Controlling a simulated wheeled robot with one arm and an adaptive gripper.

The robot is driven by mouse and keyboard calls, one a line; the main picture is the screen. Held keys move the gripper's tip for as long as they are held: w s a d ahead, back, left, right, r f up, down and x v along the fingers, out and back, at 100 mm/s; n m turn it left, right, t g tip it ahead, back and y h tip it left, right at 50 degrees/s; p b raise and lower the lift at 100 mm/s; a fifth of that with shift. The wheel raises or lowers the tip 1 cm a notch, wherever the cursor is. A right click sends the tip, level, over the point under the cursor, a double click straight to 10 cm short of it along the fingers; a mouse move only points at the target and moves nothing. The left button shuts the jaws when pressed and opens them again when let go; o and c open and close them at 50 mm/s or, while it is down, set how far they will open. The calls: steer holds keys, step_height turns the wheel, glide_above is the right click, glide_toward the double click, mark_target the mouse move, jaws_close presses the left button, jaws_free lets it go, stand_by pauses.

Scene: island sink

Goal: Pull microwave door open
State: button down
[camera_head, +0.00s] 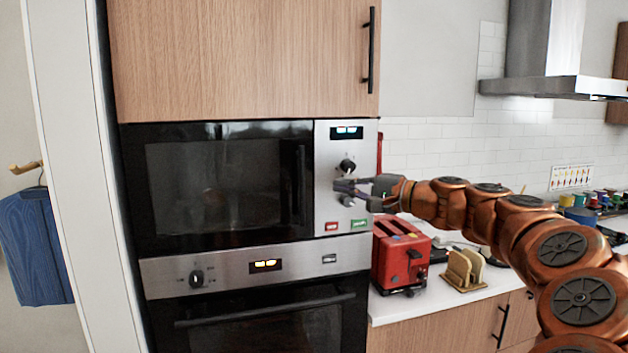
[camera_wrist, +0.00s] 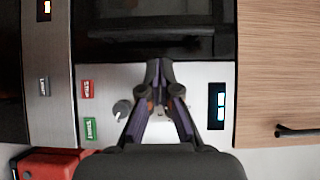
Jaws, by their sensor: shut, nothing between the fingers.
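The microwave has a black door (camera_head: 215,185) with a dark window, and the door looks shut. Its black vertical handle (camera_head: 300,185) is at the door's right edge. It also shows along the top of the wrist view (camera_wrist: 140,38). The silver control panel (camera_head: 328,210) is right of the door. My gripper (camera_head: 341,188) is in front of this panel, right of the handle, with its fingers pointing left. In the wrist view my gripper (camera_wrist: 158,68) is shut and empty, its tips by the door-side edge of the panel. I cannot tell whether they touch it.
A black oven (camera_head: 265,325) sits below and a wooden cabinet (camera_head: 240,60) above. A red toaster (camera_head: 400,255) and a wooden rack (camera_head: 465,270) stand on the white counter under my arm. Room before the door looks clear.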

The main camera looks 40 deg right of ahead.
steer(key=d, duration=0.1)
steer(key=p, duration=0.3)
glide_toward(297, 175)
steer(key=x, duration=0.5)
steer(key=shift+a, duration=0.1)
